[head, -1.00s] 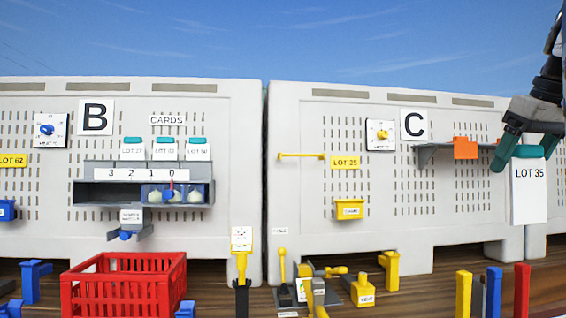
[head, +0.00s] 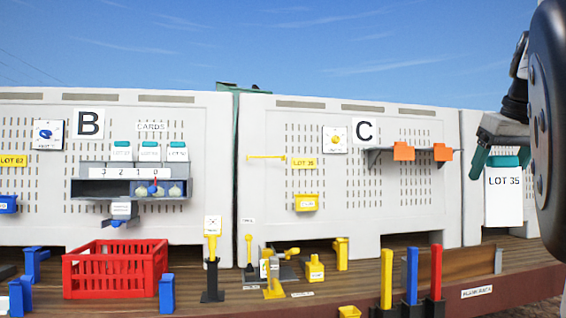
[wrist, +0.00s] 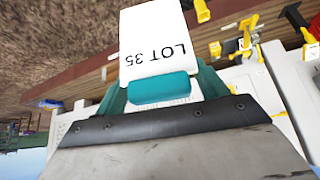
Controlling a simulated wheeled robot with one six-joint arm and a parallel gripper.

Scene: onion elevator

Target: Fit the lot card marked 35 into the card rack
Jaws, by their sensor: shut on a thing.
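The lot card marked LOT 35 (head: 503,196) is white with a teal grip along its top and hangs upright at the right of the head view. My gripper (head: 500,150) is shut on that teal grip. In the wrist view the teal jaws (wrist: 158,90) close on the grip and the card (wrist: 152,42) extends out past them. The likely card rack (head: 150,168), under a CARDS label on crate B, holds several white cards with teal tops. It stands far to the left of my gripper.
A red basket (head: 115,268) stands on the wooden deck below the rack. Yellow, blue and red posts (head: 411,276) stand at the front right. A grey shelf with orange blocks (head: 404,151) juts from crate C. A PLANK RACK label (head: 477,292) is on the deck edge.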

